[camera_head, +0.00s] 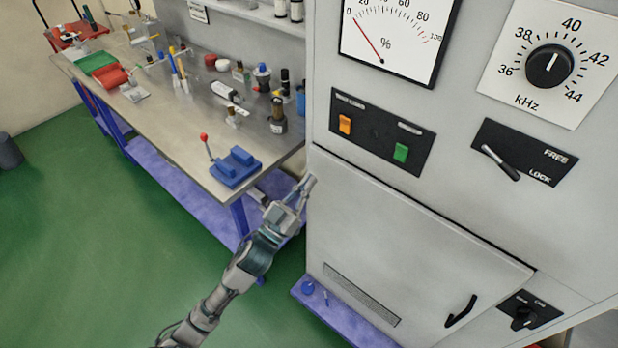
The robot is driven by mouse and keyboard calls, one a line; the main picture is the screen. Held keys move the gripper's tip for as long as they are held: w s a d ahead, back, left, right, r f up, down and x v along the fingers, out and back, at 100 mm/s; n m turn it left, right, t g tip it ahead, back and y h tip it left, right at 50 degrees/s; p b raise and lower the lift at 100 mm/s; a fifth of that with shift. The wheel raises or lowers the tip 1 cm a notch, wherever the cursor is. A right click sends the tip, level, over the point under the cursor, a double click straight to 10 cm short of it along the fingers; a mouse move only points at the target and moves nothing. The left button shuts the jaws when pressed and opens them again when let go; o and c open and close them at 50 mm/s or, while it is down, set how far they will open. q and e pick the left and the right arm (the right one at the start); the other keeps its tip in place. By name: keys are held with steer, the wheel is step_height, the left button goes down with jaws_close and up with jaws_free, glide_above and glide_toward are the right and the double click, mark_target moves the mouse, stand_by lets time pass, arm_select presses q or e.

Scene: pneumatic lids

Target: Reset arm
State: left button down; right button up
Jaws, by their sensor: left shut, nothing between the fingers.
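My left arm comes up from the bottom of the head view. Its gripper (304,188) is shut and empty, at the left edge of the grey cabinet (400,245), in front of the gap between cabinet and workbench. I cannot tell whether it touches the cabinet. My right gripper is not in view.
The cabinet carries a percent gauge (398,32), a kHz dial (548,66), orange (345,124) and green (401,153) switches, a FREE/LOCK lever (501,162) and a black handle (461,311). A cluttered metal workbench (185,130) stands left. Green floor (110,230) is open.

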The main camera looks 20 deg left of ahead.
arm_select(q)
steer(key=w+a+f+n+g+y, duration=0.1)
steer(key=w+a+f+g+y, duration=0.15)
steer(key=f, duration=0.95)
steer(key=w+a+f+n+g+y, duration=0.2)
steer(key=w+f+y, duration=0.1)
steer(key=f, duration=1)
steer(key=s+a+f+g+y, duration=0.1)
steer(key=s+f+g, duration=0.15)
steer(key=f, duration=0.75)
steer(key=s+f+g+y, duration=0.1)
steer(key=s+f+g, duration=0.15)
steer(key=f, duration=0.75)
steer(key=s+f+g, duration=0.3)
steer(key=s+f, duration=0.6)
steer(key=f, duration=0.3)
steer(key=s+f+g, duration=0.2)
steer(key=s+f, duration=0.4)
steer(key=s, duration=0.3)
steer(key=s+d+f+m+g, duration=0.1)
steer(key=s+f+g, duration=0.2)
steer(key=s+f, duration=0.3)
steer(key=s+d+f+g, duration=0.1)
steer(key=s+f+g, duration=0.2)
steer(key=s, duration=1.1)
step_height(320, 180, down, 3)
steer(key=shift+s+d+f, duration=0.2)
steer(key=shift+s, duration=0.05)
